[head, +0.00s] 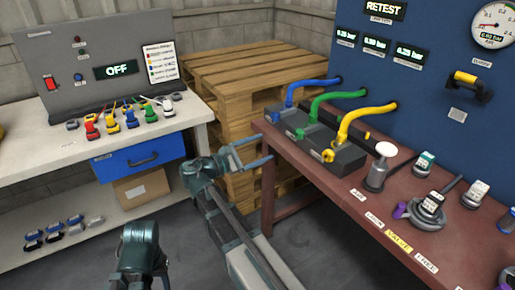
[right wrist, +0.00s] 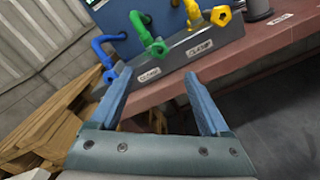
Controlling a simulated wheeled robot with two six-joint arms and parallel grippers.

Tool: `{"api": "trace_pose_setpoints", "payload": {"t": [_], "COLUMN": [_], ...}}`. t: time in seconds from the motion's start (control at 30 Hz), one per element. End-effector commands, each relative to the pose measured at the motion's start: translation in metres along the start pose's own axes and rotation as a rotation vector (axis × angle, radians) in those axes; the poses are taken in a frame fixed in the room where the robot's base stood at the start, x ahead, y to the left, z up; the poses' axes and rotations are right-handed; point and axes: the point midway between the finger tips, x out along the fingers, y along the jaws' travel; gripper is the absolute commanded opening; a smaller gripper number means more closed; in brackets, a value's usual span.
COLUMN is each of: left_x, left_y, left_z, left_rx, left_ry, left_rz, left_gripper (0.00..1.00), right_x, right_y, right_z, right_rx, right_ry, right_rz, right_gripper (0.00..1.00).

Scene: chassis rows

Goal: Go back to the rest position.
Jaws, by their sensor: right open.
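My right gripper (head: 263,147) is open and empty in the head view, just left of the red-brown table's near left corner and in front of the wooden pallets. In the right wrist view its two blue-grey fingers (right wrist: 157,78) stand wide apart with nothing between them. Beyond them are the table edge and the grey block with the hoses. Part of my left arm (head: 140,245) shows at the bottom of the head view; its gripper fingers are not seen.
The red-brown table (head: 290,158) carries blue, green and yellow hoses (head: 368,122) and several gauges. Stacked pallets (head: 245,75) stand behind. A white bench (head: 60,160) at left holds a panel reading OFF (head: 115,70), with a cardboard box (head: 142,188) below. Grey floor lies between.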

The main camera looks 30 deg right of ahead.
Motion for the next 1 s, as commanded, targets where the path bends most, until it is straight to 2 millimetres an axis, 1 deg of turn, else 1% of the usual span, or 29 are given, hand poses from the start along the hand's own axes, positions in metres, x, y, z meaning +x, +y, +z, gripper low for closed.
{"api": "trace_pose_setpoints", "payload": {"t": [0.2,0.27,0.37,0.47,0.5,0.57,0.6,0.67,0.73,0.77,0.8,0.87,0.9,1.0], "left_x": [0.000,-0.004,-0.023,-0.055,-0.069,-0.090,-0.103,-0.122,-0.144,-0.153,-0.165,-0.180,-0.189,-0.207], "left_y": [0.000,0.000,-0.002,-0.005,-0.007,-0.009,-0.010,-0.012,-0.014,-0.015,-0.016,-0.017,-0.018,-0.020], "left_z": [0.000,0.000,0.001,0.003,0.004,0.005,0.006,0.007,0.009,0.009,0.010,0.011,0.011,0.012], "left_rx": [0.000,0.000,0.000,0.000,0.000,0.000,0.000,-0.001,-0.001,-0.001,-0.001,-0.001,-0.001,-0.001], "left_ry": [0.000,0.000,0.000,0.000,0.000,0.000,0.000,0.000,0.000,0.000,0.000,0.000,0.000,0.000], "left_rz": [0.000,0.000,0.000,0.000,0.000,0.000,0.000,0.000,0.000,0.000,0.000,0.000,0.000,0.000], "left_gripper": [0.50,0.50,0.50,0.50,0.50,0.50,0.50,0.50,0.50,0.50,0.50,0.50,0.50,0.50], "right_x": [0.000,-0.002,-0.010,-0.030,-0.042,-0.062,-0.077,-0.102,-0.134,-0.148,-0.166,-0.194,-0.210,-0.247], "right_y": [0.000,0.000,-0.004,-0.015,-0.021,-0.031,-0.038,-0.049,-0.061,-0.066,-0.073,-0.081,-0.087,-0.098], "right_z": [0.000,0.002,0.007,0.011,0.012,0.013,0.014,0.017,0.024,0.028,0.033,0.043,0.049,0.066], "right_rx": [0.001,0.008,0.056,0.151,0.196,0.265,0.307,0.364,0.422,0.444,0.469,0.499,0.514,0.537], "right_ry": [0.001,0.013,0.083,0.219,0.285,0.380,0.440,0.524,0.611,0.644,0.683,0.732,0.758,0.801], "right_rz": [0.000,-0.006,-0.043,-0.131,-0.182,-0.269,-0.331,-0.432,-0.559,-0.616,-0.692,-0.802,-0.873,-1.027], "right_gripper": [0.80,0.80,0.80,0.80,0.80,0.80,0.80,0.80,0.80,0.80,0.80,0.80,0.80,0.80]}}
